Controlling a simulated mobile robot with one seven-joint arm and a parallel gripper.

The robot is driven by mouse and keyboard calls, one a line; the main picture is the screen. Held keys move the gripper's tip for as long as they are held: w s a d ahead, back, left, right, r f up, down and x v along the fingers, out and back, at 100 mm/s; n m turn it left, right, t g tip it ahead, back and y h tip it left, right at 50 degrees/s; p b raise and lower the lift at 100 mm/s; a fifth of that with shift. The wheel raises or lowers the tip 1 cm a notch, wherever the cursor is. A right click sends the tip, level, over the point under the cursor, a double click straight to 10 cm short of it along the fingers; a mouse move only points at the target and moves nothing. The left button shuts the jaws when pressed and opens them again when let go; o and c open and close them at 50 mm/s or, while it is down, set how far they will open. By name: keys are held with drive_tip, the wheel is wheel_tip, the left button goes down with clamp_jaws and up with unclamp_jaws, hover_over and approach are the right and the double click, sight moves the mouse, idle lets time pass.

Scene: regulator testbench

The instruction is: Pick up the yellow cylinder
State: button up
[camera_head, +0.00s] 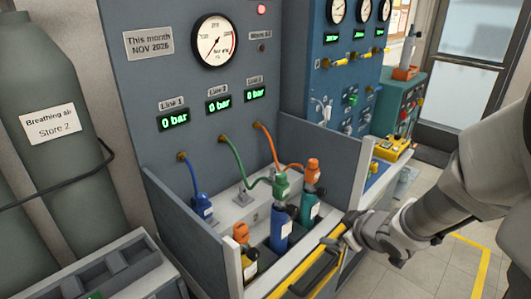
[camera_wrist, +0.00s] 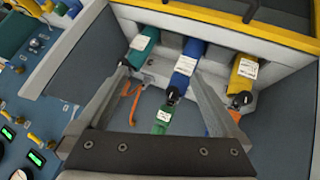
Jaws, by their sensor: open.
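The yellow cylinder (camera_head: 249,270) stands in the front left of the bench's bin, with an orange regulator on top. In the wrist view the yellow cylinder (camera_wrist: 243,73) carries a white label and a black valve, and lies right of my right finger. My gripper (camera_head: 346,236) is over the bin's front rim in the head view, partly hard to make out. In the wrist view my gripper (camera_wrist: 162,72) has its fingers wide apart, with nothing held. The blue cylinder (camera_wrist: 187,65) shows between and beyond the fingertips.
A blue cylinder (camera_head: 281,234) with a green regulator and a teal cylinder (camera_head: 307,212) with an orange one stand beside the yellow one. Coloured hoses run to the gauge panel (camera_head: 180,75). Grey side walls and a yellow-edged front rim (camera_head: 290,279) bound the bin.

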drive_tip(key=s+a+f+n+y+b, duration=0.1)
drive_tip(key=s+a+f+n+y, duration=0.1)
drive_tip(key=a+f+y, duration=0.3)
drive_tip(key=n+g+y+b, duration=0.1)
drive_tip(key=g+y, duration=0.1)
drive_tip(key=y, duration=0.2)
approach(243, 256)
drive_tip(key=w+a+f+b, duration=0.1)
drive_tip(key=a+f, duration=0.1)
drive_tip(key=w+a+f+b, duration=0.1)
drive_tip(key=w+a+f, duration=0.1)
drive_tip(key=shift+w+a+b, duration=0.1)
drive_tip(key=shift+a+b, duration=0.05)
drive_tip(key=shift+b, duration=0.2)
drive_tip(key=shift+w+b+x, duration=0.25)
drive_tip(key=shift+b+x, duration=0.25)
drive_tip(key=shift+x, duration=2.2)
clamp_jaws()
drive_tip(key=shift+r, duration=0.1)
